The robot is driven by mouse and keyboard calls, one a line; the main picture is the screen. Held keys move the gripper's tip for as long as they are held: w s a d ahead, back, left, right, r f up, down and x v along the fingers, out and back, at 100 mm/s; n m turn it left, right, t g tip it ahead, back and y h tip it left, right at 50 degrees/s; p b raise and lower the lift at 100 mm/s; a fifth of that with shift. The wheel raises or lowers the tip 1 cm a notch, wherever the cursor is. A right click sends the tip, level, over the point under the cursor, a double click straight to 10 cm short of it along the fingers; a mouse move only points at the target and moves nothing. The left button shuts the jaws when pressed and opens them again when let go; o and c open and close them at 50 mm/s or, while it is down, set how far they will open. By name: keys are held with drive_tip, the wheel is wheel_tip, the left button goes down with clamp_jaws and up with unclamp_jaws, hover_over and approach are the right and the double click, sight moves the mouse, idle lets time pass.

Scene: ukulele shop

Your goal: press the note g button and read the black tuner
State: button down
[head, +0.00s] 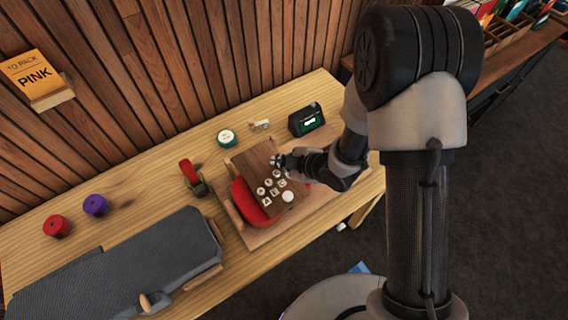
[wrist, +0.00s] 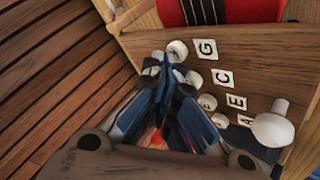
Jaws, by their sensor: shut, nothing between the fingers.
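The black tuner (head: 307,120) stands at the back of the bench, its small green-and-white screen too small to read. A brown wooden board (head: 254,160) carries white round buttons and lettered tiles. In the wrist view the tiles read G (wrist: 207,49), C (wrist: 222,77), E (wrist: 236,102) and A (wrist: 245,121). A white round button (wrist: 177,50) sits beside the G tile. My gripper (head: 278,160) is shut and empty over the board. In the wrist view its fingertips (wrist: 163,66) are right by the G button; I cannot tell whether they touch it.
A larger white knob (wrist: 272,130) stands near the A tile. A green-and-white round tin (head: 227,138), a red-topped clamp (head: 190,175) and a grey case (head: 130,265) are on the bench. Purple (head: 95,205) and red (head: 56,226) spools lie left.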

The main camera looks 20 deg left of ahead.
idle(0.3)
drive_tip(key=shift+r+p, duration=0.65)
drive_tip(key=shift+r, duration=0.25)
drive_tip(key=shift+r, duration=0.1)
wheel_tip(320, 180, up, 5)
drive_tip(key=p, duration=0.3)
idle(0.6)
